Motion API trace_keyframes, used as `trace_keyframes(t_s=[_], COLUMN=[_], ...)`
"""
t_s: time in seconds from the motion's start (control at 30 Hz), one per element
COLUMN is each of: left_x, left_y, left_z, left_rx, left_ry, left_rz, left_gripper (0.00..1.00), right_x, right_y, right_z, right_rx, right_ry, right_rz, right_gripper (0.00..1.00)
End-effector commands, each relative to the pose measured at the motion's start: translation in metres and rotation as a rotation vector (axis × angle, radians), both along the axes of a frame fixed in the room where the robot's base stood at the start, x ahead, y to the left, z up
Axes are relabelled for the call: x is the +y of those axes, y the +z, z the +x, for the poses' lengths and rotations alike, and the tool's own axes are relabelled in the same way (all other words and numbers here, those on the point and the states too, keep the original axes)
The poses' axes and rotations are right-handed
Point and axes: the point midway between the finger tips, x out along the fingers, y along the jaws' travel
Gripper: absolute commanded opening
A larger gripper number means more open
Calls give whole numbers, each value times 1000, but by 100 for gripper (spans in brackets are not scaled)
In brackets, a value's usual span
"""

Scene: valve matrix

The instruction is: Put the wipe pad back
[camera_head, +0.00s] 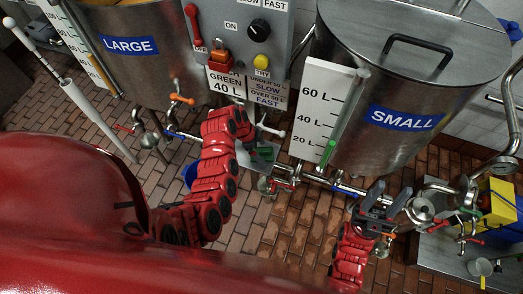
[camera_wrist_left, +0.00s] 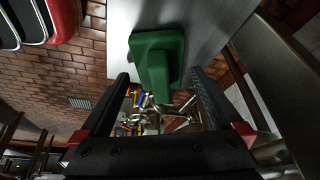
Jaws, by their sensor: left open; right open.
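The wipe pad looks to be the green block with a raised grip (camera_wrist_left: 157,62) in the left wrist view. It rests against a flat grey plate (camera_wrist_left: 213,25). In the head view a green patch (camera_head: 265,153) shows it, partly hidden, near the end of my left arm. My left gripper (camera_wrist_left: 160,78) is open, with one dark finger on each side of the pad's lower part. I cannot tell whether they touch it. My right gripper (camera_head: 376,212) is open and empty in front of the small tank's pipes.
The large tank (camera_head: 150,75) and the small tank (camera_head: 385,110) stand at the back, with a control panel (camera_head: 240,30) between them. Pipes and valves (camera_head: 345,188) run below. A yellow container (camera_head: 500,200) is at the right. The brick floor (camera_head: 240,222) has free room.

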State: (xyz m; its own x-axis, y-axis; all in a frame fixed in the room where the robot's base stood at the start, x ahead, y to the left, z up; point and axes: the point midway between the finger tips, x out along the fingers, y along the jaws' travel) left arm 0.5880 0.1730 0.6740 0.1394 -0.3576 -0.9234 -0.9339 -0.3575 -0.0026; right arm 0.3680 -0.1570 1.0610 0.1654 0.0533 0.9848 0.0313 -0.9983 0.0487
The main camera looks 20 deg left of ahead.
Motion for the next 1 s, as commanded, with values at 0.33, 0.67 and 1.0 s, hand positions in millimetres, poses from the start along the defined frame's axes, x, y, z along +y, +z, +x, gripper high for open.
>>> trace_keyframes(t_s=[0.33, 0.67, 1.0], left_x=[19, 38, 40], left_y=[50, 103, 104], left_z=[-7, -16, -16], left_rx=[-6, -1, -1], left_ry=[0, 0, -1], left_rz=[1, 1, 0], left_gripper=[100, 100, 100], right_x=[0, 0, 0], right_y=[-14, 30, 31], right_z=[0, 0, 0], right_rx=[0, 0, 0], right_ry=[0, 0, 0], right_rz=[0, 0, 0], right_gripper=[47, 47, 47])
